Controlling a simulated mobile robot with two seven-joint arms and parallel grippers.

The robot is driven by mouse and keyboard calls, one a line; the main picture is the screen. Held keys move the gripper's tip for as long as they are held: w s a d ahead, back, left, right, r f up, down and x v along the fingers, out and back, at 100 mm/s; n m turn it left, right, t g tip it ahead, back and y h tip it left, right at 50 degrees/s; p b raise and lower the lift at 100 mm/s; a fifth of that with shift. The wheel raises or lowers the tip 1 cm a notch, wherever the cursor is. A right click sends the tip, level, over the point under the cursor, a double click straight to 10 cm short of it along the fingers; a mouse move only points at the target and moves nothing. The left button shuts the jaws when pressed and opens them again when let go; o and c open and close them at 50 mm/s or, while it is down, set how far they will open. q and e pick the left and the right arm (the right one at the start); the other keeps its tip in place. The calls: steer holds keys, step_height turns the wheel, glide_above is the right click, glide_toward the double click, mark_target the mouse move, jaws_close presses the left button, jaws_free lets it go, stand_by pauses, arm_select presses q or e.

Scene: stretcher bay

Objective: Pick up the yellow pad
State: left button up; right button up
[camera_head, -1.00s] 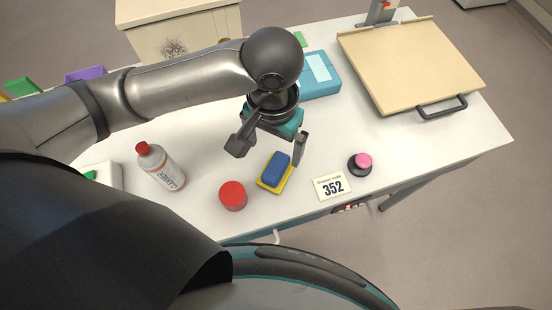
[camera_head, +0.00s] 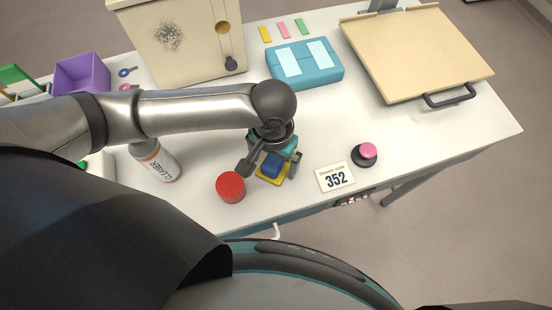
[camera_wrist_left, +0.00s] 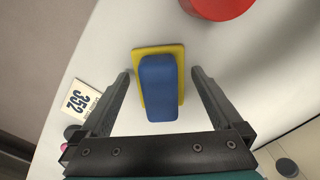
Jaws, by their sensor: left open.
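The yellow pad (camera_head: 262,178) lies on the white table near its front edge. A blue block (camera_head: 271,164) sits on top of it and covers most of it. In the left wrist view the yellow pad (camera_wrist_left: 141,56) shows as a rim around the blue block (camera_wrist_left: 160,88). My left gripper (camera_head: 268,169) is open above the pad. In the wrist view its two fingers (camera_wrist_left: 158,85) stand on either side of the pad and block, with a gap on both sides. My right gripper is not in view.
A red round tin (camera_head: 230,187) stands just left of the pad. A cleaner bottle (camera_head: 157,160), a number card 352 (camera_head: 335,177) and a pink-topped button (camera_head: 364,154) are nearby. A teal case (camera_head: 305,64) and a beige cabinet (camera_head: 186,42) stand behind.

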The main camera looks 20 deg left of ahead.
mark_target(274, 160)
arm_select(q)
steer(key=c, duration=1.4)
steer(key=shift+o, duration=0.2)
step_height(274, 160, up, 20)
steer(key=p, duration=0.5)
